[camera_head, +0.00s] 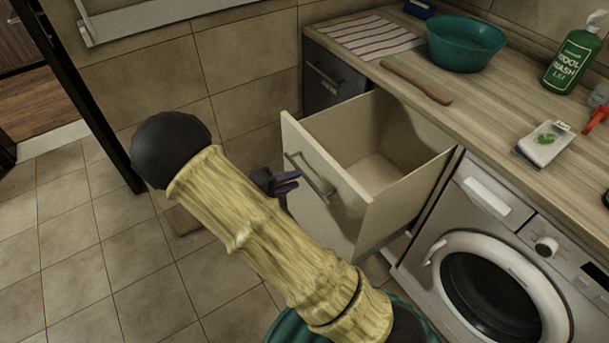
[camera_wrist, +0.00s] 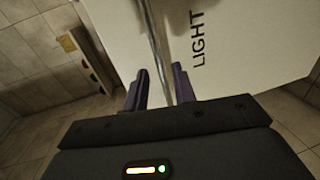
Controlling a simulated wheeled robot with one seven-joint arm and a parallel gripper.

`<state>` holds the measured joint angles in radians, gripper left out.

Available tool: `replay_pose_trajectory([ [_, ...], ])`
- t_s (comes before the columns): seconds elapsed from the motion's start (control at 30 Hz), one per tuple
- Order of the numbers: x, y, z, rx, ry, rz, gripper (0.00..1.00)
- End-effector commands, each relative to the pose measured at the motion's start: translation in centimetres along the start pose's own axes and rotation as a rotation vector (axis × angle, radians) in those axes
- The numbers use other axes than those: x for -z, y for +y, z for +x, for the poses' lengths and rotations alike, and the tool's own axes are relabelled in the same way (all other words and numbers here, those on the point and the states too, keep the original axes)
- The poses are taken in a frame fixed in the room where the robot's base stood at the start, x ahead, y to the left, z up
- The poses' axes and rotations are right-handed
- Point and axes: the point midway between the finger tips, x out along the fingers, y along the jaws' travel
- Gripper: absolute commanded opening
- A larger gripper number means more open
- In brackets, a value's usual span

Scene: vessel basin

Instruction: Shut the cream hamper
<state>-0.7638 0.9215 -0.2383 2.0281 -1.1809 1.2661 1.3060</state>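The cream hamper (camera_head: 330,190) is a pull-out bin under the counter. It stands pulled well out, and its inside looks empty. A metal bar handle (camera_head: 310,174) is on its front panel. In the wrist view the cream front (camera_wrist: 235,50) bears the word "LIGHT". My gripper (camera_head: 287,182) is in front of the panel, close to the handle. In the wrist view its two dark purple fingers (camera_wrist: 160,90) stand apart, with the handle bar (camera_wrist: 158,45) running between them. A gap shows beside the bar; whether either finger touches it I cannot tell.
A washing machine (camera_head: 490,270) stands right of the hamper. A dark drawer front (camera_head: 334,78) is on its far side. The counter (camera_head: 475,105) above holds a teal basin (camera_head: 466,42), a striped cloth (camera_head: 365,36) and a green bottle (camera_head: 572,60). Tiled floor (camera_head: 75,240) is clear at left.

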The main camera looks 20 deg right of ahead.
Motion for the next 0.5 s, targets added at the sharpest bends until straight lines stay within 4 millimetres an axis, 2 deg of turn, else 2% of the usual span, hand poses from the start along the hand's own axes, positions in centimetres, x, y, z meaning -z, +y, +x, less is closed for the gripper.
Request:
replay_pose_trajectory([
  [0.03, -0.1, 0.0, 1.0, -0.001, -0.004, -0.002, 0.27],
  [0.2, 0.0, 0.0, 3.5, 0.0, -0.002, -0.002, 0.27],
  [0.33, 0.0, 0.0, 4.5, 0.001, -0.001, -0.001, 0.27],
  [0.5, 0.0, 0.0, 4.7, 0.001, 0.001, -0.001, 0.27],
])
